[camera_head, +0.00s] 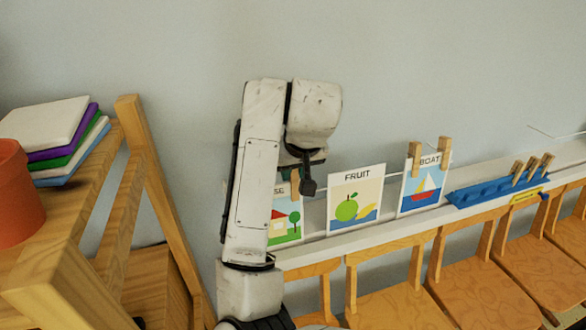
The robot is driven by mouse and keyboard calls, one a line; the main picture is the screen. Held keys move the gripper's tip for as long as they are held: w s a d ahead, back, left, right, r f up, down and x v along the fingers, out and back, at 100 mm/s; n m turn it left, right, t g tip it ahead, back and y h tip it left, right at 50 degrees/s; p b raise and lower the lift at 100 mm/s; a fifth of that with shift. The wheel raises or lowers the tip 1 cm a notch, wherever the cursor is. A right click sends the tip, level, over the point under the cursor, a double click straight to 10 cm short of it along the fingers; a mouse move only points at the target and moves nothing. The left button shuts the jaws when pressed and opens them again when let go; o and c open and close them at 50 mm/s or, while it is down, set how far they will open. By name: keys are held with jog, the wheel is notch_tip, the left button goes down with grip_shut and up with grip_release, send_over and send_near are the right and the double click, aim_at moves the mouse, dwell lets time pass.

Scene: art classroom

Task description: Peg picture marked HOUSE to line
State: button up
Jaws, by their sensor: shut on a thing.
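The picture marked HOUSE (284,231) stands upright against the wall at the ledge. My arm hides its left part; only the letters "SE", part of a red-roofed house and a tree show. My gripper (304,178) is at its top edge, mostly hidden by my wrist, and shut on a wooden peg (295,184). The peg overlaps the card's top; I cannot tell whether it also grips the line. A short stretch of the thin line (541,132) shows at the right. The BOAT picture (422,186) has two wooden pegs at its top corners.
The FRUIT picture (356,199) stands between, with no pegs visible. A blue holder (484,192) with several pegs sits on the white ledge (330,241) at right. Wooden chairs (392,304) line the front. A wooden shelf (75,258) with a red pot (15,188) is at left.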

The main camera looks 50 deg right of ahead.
jog(key=o, duration=0.9)
jog(key=shift+o, duration=0.2)
jog(key=shift+o, duration=0.8)
jog(key=shift+r, duration=0.1)
jog(key=p+v, duration=0.6)
jog(key=p, duration=0.1)
jog(key=shift+s+r, duration=0.25)
jog(key=shift+r, duration=0.05)
jog(key=shift+a, duration=0.2)
